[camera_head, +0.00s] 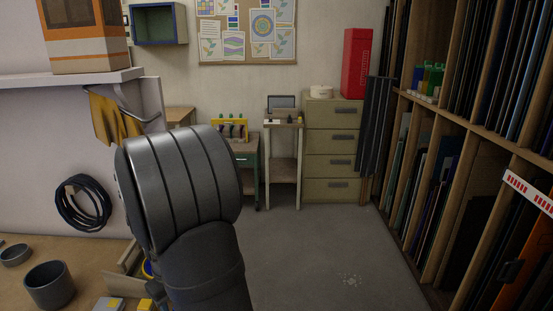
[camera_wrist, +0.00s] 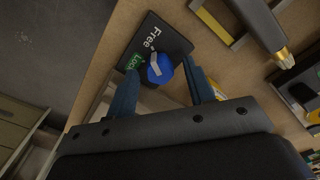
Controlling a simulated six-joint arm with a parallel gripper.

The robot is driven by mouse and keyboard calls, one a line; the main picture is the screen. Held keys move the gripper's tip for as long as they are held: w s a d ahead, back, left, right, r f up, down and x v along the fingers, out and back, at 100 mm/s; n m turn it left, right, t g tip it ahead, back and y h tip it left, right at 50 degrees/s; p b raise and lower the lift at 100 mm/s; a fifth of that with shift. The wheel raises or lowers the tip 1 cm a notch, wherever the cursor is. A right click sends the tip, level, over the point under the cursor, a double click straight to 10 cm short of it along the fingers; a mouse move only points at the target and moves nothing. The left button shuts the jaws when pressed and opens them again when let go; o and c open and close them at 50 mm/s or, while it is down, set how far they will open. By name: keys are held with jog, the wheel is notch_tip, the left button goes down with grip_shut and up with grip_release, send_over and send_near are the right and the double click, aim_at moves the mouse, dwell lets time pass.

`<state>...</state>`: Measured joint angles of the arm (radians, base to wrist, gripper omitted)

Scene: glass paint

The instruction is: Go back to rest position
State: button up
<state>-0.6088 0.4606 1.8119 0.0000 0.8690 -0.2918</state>
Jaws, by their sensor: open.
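My gripper (camera_wrist: 160,68) shows in the wrist view with its two blue fingers apart. A round blue knob (camera_wrist: 154,75) with a grey bar on it appears between the fingertips. The knob sits on a black plate (camera_wrist: 176,39) marked "Free", with a green "Lock" label. I cannot tell how far the fingers are from the knob, but nothing looks gripped. In the head view my dark arm fills the middle foreground, and my gripper cannot be made out there.
A wooden worktop (camera_head: 28,291) at lower left holds a dark grey pot (camera_head: 50,285) and a smaller bowl (camera_head: 15,255). A dark tool with a brass tip (camera_wrist: 262,27) lies near the plate. A tall rack (camera_head: 466,145) stands on the right.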

jog(key=n, duration=0.6)
jog(key=shift+r+n, duration=0.2)
jog(key=shift+n, duration=0.2)
jog(key=shift+r, duration=1.4)
jog(key=o, duration=1.1)
jog(key=shift+o, duration=0.2)
jog(key=w+r+m+t+y, duration=0.1)
jog(key=w+r+m+y, duration=0.1)
jog(key=w+r+m, duration=0.4)
notch_tip(320, 180, up, 3)
jog(key=m, duration=0.2)
jog(key=shift+w+f+m, duration=0.15)
jog(key=shift+f+m, duration=0.05)
jog(key=shift+m, duration=0.1)
jog(key=w+d+r+m+t+y, duration=0.1)
jog(key=w+r+m, duration=0.2)
jog(key=r+m, duration=0.2)
jog(key=w+r+m+y, duration=0.1)
jog(key=w+r+m, duration=0.1)
jog(key=r+m, duration=0.25)
jog(key=x, duration=0.9)
jog(key=shift+w, duration=0.25)
